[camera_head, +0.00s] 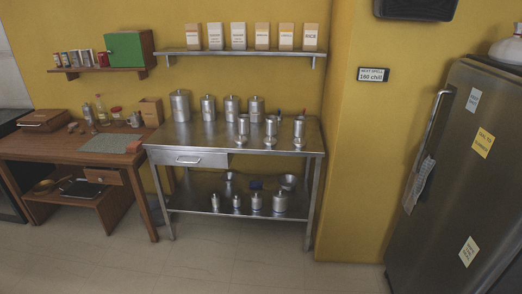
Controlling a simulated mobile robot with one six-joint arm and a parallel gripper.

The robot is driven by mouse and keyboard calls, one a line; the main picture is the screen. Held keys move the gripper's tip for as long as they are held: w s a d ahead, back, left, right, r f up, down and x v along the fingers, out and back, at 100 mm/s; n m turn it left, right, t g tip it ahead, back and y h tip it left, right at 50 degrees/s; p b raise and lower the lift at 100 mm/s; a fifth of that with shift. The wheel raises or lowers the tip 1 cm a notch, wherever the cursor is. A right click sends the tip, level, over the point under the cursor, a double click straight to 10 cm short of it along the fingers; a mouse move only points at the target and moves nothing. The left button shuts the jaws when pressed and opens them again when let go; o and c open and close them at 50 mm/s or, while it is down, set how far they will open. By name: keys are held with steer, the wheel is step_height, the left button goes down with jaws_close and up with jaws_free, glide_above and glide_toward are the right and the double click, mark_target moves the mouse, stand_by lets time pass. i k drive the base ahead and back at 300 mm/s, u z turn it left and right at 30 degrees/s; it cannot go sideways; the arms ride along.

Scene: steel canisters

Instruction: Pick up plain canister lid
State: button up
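Several steel canisters stand on a steel table (196,140) in the middle of the head view. The tallest canister (180,106) is at the back left, and other canisters (232,108) stand to its right along the wall. A group of smaller canisters (270,127) stands at the right of the tabletop. They have lids on top, but they are too small to tell which lid is the plain one. More canisters (256,201) stand on the lower shelf. My gripper is not in view.
A wooden desk (60,148) with small items stands at the left. A wall shelf (240,52) with several boxes hangs above the steel table. A dark fridge (462,170) stands at the right. The floor (230,262) in front is clear.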

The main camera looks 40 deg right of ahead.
mark_target(299, 142)
steer(key=u, duration=0.1)
steer(key=k, duration=0.65)
steer(key=z, duration=0.5)
steer(key=k, duration=0.75)
steer(key=z, duration=0.25)
steer(key=i, duration=0.8)
steer(key=u, duration=0.55)
steer(key=i, duration=1.6)
steer(key=u, duration=0.3)
